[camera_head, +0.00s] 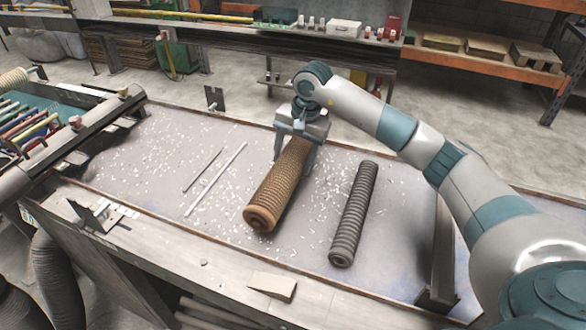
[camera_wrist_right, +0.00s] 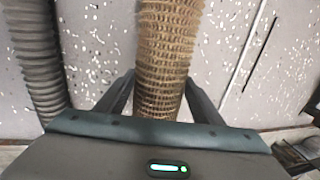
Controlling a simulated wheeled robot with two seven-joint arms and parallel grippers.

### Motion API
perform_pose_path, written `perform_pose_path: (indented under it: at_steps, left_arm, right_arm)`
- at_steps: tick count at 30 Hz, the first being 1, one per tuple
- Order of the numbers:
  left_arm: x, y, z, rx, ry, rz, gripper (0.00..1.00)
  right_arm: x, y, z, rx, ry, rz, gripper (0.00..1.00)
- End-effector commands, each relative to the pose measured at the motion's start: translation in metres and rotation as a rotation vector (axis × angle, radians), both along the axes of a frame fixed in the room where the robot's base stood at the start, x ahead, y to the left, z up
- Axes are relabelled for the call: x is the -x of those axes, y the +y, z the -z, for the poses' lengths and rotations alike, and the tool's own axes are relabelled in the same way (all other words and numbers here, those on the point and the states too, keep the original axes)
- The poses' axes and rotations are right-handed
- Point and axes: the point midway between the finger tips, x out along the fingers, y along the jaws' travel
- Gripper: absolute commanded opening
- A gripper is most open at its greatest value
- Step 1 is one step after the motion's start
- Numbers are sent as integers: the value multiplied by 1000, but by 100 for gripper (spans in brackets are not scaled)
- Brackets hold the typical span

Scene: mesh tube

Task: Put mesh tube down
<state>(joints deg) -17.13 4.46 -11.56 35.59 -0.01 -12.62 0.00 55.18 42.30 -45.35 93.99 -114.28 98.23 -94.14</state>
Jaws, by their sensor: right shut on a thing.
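The mesh tube (camera_head: 277,192) is brown and ribbed, with a rounded near end showing an opening. It lies lengthwise over the middle of the worktable (camera_head: 140,195), and I cannot tell whether it touches the surface. My right gripper (camera_head: 295,152) comes down from above and is shut around the tube's far part. In the right wrist view the brown mesh tube (camera_wrist_right: 165,50) runs between the two dark fingers (camera_wrist_right: 158,97). The gripper body hides the tube's far end. My left gripper does not show.
A grey ribbed hose (camera_head: 353,212) lies to the right of the mesh tube. Two thin rods (camera_head: 215,180) lie to the left. White flecks dot the tabletop. A small wooden wedge (camera_head: 272,286) sits at the front edge. The table's left part has free room.

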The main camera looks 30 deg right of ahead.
Motion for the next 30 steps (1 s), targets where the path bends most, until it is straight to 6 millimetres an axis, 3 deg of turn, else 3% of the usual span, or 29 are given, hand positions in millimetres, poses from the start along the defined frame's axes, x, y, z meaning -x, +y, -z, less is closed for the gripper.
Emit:
perform_pose_path:
  at_steps: [5,13,28,29,30]
  left_arm:
    - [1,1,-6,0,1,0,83]
    - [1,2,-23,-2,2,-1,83]
    - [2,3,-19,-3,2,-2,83]
    - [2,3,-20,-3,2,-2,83]
    - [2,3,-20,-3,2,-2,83]
  right_arm:
    - [0,0,4,0,0,1,26]
    - [0,1,32,-1,2,2,26]
    - [0,0,42,-1,-2,0,26]
    - [0,0,42,1,-1,0,68]
    - [0,0,41,1,-1,0,78]
